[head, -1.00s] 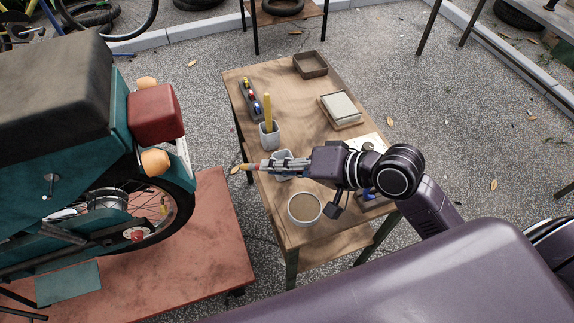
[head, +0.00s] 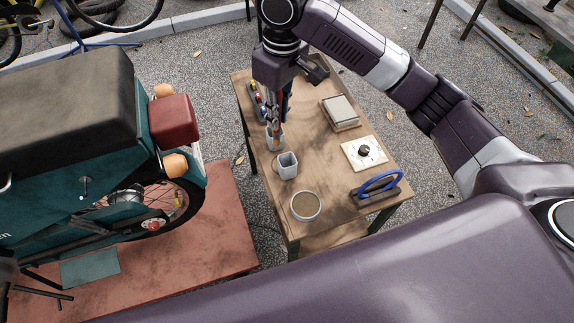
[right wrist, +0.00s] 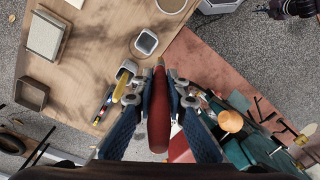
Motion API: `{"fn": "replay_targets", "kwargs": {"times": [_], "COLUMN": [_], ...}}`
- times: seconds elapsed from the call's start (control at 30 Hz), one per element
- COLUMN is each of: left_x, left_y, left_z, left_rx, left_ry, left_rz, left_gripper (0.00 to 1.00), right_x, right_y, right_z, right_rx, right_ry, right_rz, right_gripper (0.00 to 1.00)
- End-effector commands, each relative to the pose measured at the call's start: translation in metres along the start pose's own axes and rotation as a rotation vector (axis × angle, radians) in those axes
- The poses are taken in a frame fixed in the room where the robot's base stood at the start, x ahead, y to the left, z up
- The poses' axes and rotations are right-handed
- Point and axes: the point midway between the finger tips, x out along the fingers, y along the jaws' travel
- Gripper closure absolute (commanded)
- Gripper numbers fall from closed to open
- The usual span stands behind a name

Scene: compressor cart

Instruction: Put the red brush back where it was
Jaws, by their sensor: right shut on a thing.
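My right gripper (head: 278,125) points down over the back left of the wooden table. It is shut on the red brush (right wrist: 158,112), which also shows as a red strip between the fingers in the head view (head: 274,104). The brush is held upright, handle up. I cannot tell whether the red brush's lower end is inside the cup. My left gripper does not show clearly.
An empty grey cup (head: 287,166) and a bowl (head: 305,206) stand nearer me. A blue-handled tool (head: 378,187), a white plate with a knob (head: 364,153) and a boxed pad (head: 340,112) are to the right. A teal motorcycle (head: 105,190) stands left of the table.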

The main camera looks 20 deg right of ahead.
Motion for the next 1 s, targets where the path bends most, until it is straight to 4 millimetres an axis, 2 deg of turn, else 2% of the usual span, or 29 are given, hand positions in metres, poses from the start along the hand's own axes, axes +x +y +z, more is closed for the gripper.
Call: {"fn": "replay_targets", "kwargs": {"times": [0.03, 0.1, 0.23, 0.37, 0.7, 0.83, 1.0], "left_x": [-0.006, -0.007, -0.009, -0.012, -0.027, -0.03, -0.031], "left_y": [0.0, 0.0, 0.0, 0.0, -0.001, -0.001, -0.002], "left_z": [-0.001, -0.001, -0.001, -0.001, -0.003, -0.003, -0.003], "left_rx": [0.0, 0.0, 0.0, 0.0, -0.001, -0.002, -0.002], "left_ry": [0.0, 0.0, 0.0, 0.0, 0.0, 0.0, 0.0], "left_rz": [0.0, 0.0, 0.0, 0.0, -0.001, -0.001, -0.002], "left_gripper": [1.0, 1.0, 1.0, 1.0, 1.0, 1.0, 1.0], "right_x": [-0.015, -0.024, -0.022, 0.006, 0.094, 0.116, 0.13], "right_y": [0.01, 0.018, 0.024, 0.025, 0.029, 0.03, 0.031], "right_z": [0.002, 0.005, 0.008, 0.011, 0.014, 0.015, 0.014], "right_rx": [-0.008, -0.014, -0.02, -0.019, -0.017, -0.019, -0.018], "right_ry": [-0.009, -0.017, -0.027, -0.031, -0.028, -0.025, -0.023], "right_rz": [0.024, 0.042, 0.051, 0.051, 0.051, 0.052, 0.052], "right_gripper": [1.0, 1.0, 1.0, 1.0, 1.0, 1.0, 1.0]}}
